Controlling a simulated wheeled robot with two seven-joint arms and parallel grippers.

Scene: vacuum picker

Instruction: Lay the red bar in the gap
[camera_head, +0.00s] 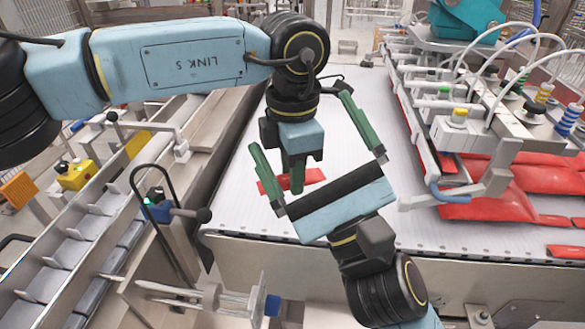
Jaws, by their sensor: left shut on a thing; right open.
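My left gripper (298,186) points down from the blue arm that comes in from the left. Its green fingers are shut on a red bar (314,176), which is at or just above the white belt (240,215); I cannot tell if it touches. The fingers hide the bar's middle. My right gripper (300,122) comes in from the lower right. Its green fingers are spread wide and empty, on either side of the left gripper in the picture. Several red bars (505,205) lie at the right under the vacuum picker (470,130). I cannot make out the gap for certain.
The picker's hoses and metal frame (490,180) stand over the right side of the belt. A compartmented conveyor (60,245) runs along the left. A black looped handle (160,205) rises near the belt's left edge. The belt's middle is mostly bare.

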